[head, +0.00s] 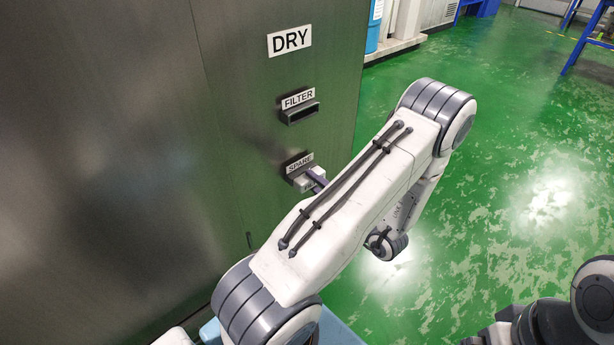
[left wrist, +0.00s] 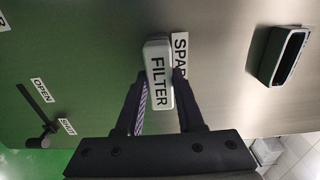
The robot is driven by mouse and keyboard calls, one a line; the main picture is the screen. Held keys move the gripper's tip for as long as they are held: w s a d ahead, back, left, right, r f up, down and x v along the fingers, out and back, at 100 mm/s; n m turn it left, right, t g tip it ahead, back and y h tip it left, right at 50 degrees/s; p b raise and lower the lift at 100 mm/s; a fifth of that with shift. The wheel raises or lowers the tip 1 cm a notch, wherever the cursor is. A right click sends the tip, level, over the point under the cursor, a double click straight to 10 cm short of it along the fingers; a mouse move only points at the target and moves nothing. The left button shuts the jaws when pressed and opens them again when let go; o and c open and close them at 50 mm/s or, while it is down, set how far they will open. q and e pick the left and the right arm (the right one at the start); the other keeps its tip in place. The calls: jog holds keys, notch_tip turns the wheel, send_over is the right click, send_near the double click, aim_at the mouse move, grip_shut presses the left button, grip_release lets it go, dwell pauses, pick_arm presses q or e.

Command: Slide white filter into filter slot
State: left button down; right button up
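The white filter (left wrist: 159,75), with FILTER printed on its face, sticks out at the spare slot, beside the SPARE label (left wrist: 180,50). In the head view the filter (head: 308,181) shows just below that label, partly behind my left arm. My left gripper (left wrist: 160,88) has one finger on each side of the filter, and the fingers appear to press on it. In the head view only a dark part of this gripper (head: 318,179) shows. The filter slot (head: 299,113) is above the spare slot, under its FILTER label, and looks empty; its dark opening (left wrist: 281,56) is at the right in the left wrist view. My right gripper is not in view.
The slots are on a metal cabinet front (head: 235,120) with a DRY sign (head: 290,40) above. A lever (left wrist: 36,105) with an OPEN label is at the left in the left wrist view. A blue drum (head: 375,25) stands behind.

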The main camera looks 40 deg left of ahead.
pick_arm(q)
jog(key=shift+s+d+p, duration=0.15)
jog(key=shift+d+p, duration=0.65)
jog(key=shift+d, duration=1.25)
jog(key=shift+s+d+p, duration=0.15)
jog(key=shift+d+p, duration=0.65)
jog(key=shift+d, duration=1.25)
notch_tip(320, 180, up, 18)
jog(key=p, duration=2.2)
jog(key=shift+d, duration=0.45)
jog(key=shift+a+p, duration=0.75)
jog(key=shift+a, duration=2.15)
